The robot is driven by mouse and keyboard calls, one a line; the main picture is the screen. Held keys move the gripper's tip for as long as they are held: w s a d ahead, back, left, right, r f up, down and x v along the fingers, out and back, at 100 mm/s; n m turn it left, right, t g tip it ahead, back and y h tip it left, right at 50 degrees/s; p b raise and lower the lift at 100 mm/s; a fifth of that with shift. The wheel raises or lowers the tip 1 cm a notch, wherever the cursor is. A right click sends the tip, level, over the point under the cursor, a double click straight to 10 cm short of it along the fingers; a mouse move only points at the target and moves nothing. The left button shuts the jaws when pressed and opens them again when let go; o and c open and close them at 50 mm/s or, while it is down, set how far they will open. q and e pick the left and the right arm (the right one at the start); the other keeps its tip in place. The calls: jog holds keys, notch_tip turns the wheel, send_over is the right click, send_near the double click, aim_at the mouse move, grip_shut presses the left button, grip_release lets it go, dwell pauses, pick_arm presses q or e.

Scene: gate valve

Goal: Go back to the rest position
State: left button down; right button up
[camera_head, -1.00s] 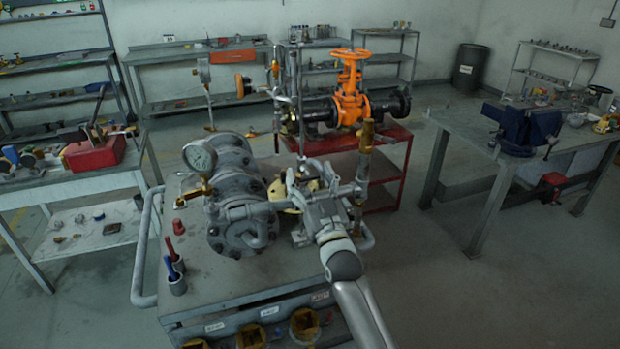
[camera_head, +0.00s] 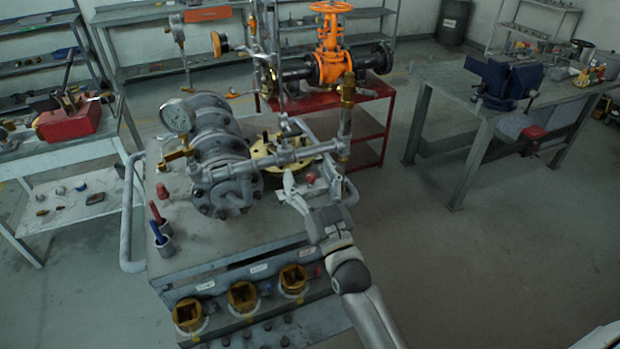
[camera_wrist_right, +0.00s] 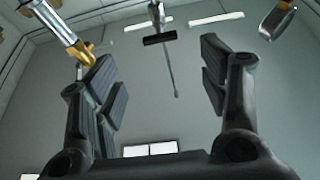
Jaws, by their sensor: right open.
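My right gripper (camera_head: 311,191) is in front of the grey pipe assembly (camera_head: 215,165) on the cart, at the lower end of the pipework. In the right wrist view its two dark fingers (camera_wrist_right: 160,85) stand wide apart with nothing between them. A pipe with a brass fitting (camera_wrist_right: 80,45) shows close to the left finger there; I cannot tell if they touch. The orange gate valve (camera_head: 330,60) stands upright on a red table behind. My left gripper is not in view.
The grey cart (camera_head: 200,250) carries a pressure gauge (camera_head: 177,116) and a cup of screwdrivers (camera_head: 163,240). The red table (camera_head: 375,90) stands behind. A workbench with a blue vise (camera_head: 505,82) is at the right. The floor between cart and workbench is clear.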

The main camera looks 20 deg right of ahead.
jog(key=shift+s, duration=0.2)
jog(key=shift+f, duration=0.1)
notch_tip(320, 180, down, 26)
jog(key=s+a+n+g, duration=0.1)
jog(key=s+a+g, duration=0.15)
jog(key=g, duration=0.35)
jog(key=s+f+g, duration=0.3)
jog(key=s+f, duration=0.2)
jog(key=f, duration=0.4)
jog(key=s+f+g, duration=0.2)
jog(key=s+f, duration=0.3)
jog(key=f, duration=0.3)
jog(key=s+d+f+g+b, duration=0.15)
jog(key=s+f+g, duration=0.35)
jog(key=s+f, duration=0.85)
jog(key=s+d+f+g, duration=0.1)
jog(key=s+f, duration=0.1)
jog(key=s, duration=0.5)
jog(key=s+d+f+g, duration=0.2)
jog(key=s+f, duration=0.1)
jog(key=s, duration=0.5)
jog(key=s+d+f+n+g, duration=0.1)
jog(key=s+f+g, duration=0.1)
jog(key=s, duration=0.6)
jog(key=shift+s+d+f+h, duration=0.2)
jog(key=shift+f+h, duration=0.2)
jog(key=shift+f, duration=0.2)
